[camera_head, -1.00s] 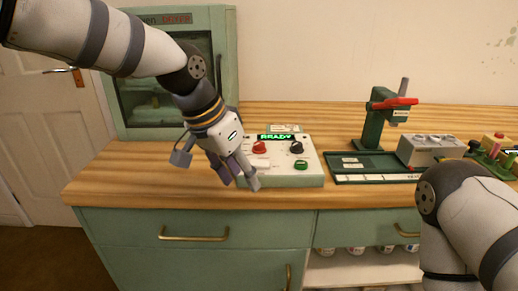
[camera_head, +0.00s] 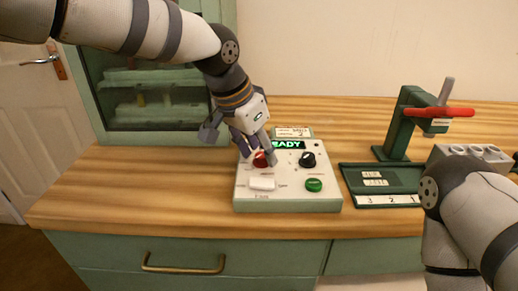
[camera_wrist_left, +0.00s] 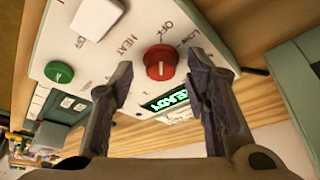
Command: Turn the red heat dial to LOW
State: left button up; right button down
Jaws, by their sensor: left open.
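The red heat dial (camera_wrist_left: 160,62) sits on the white control box (camera_head: 287,201). In the head view the red dial (camera_head: 261,160) is partly covered by my left gripper (camera_head: 258,158). My left gripper (camera_wrist_left: 165,78) is open, its two fingers on either side of the dial in the wrist view; I cannot tell whether they touch it. My right gripper is out of view.
The box also has a green READY display (camera_head: 288,144), a black knob (camera_head: 308,160), a green button (camera_head: 314,185) and a white switch (camera_head: 262,184). A green press with a red handle (camera_head: 440,112) stands right. A green oven (camera_head: 150,138) stands behind left.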

pick_arm(q)
jog(key=shift+w+f, duration=0.1)
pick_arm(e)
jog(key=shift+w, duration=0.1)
pick_arm(q)
grip_shut()
jog(key=shift+m, duration=0.3)
jog(key=m, duration=0.2)
jog(key=m+g+h+b, duration=0.1)
jog(key=m, duration=0.1)
jog(key=shift+w+f+g, duration=0.2)
jog(key=shift+g, duration=0.1)
jog(key=shift+a+r+m+g+b, duration=0.1)
jog(key=shift+m+g+b, duration=0.7)
jog(key=shift+m, duration=1.2)
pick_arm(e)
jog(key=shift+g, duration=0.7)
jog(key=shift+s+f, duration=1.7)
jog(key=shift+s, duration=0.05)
